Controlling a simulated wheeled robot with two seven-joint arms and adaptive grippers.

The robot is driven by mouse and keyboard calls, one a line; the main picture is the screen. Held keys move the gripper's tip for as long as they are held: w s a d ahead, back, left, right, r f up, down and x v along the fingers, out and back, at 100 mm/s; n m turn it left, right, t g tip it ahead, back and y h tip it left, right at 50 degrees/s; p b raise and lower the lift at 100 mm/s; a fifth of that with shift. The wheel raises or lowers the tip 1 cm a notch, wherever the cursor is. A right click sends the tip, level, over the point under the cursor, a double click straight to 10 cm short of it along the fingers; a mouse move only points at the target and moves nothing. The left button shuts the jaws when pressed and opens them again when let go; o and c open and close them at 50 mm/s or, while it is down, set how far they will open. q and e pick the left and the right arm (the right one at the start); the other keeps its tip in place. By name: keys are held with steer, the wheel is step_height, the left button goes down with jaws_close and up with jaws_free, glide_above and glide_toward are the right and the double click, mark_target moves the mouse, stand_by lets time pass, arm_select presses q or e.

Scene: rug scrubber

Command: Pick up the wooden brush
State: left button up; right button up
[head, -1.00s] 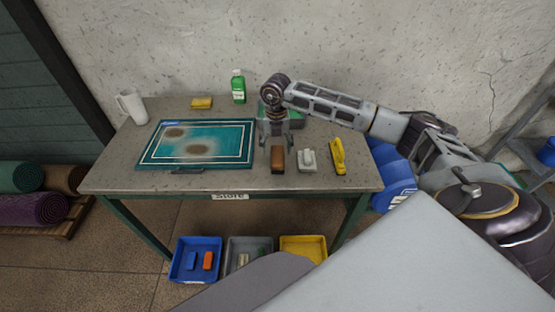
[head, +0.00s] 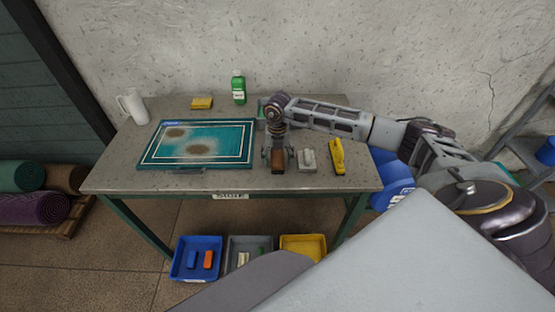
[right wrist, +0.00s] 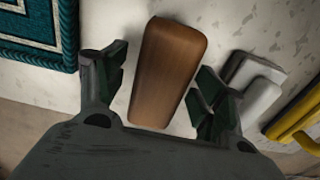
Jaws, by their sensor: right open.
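The wooden brush (head: 278,168) is a brown block lying near the front edge of the table, right of the teal rug. In the head view my right gripper (head: 278,157) is low over it, one finger on each side. In the right wrist view the brush (right wrist: 168,72) lies between the open fingers of my right gripper (right wrist: 155,88), with a gap visible on the left and a small one on the right. The brush's underside is hidden. My left gripper is not in view.
A white-grey brush (head: 307,160) and a yellow brush (head: 338,155) lie close to the right. The stained teal rug (head: 215,150) is to the left. A green bottle (head: 238,87), yellow sponge (head: 202,103) and white jug (head: 132,106) stand at the back. Coloured trays (head: 197,258) sit below.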

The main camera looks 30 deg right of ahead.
mark_target(277, 154)
steer(key=c, duration=1.2)
steer(key=shift+r, duration=0.15)
steer(key=shift+r+b, duration=0.5)
steer(key=shift+r, duration=4.4)
steer(key=o, duration=0.5)
steer(key=shift+c, duration=0.2)
steer(key=c, duration=0.5)
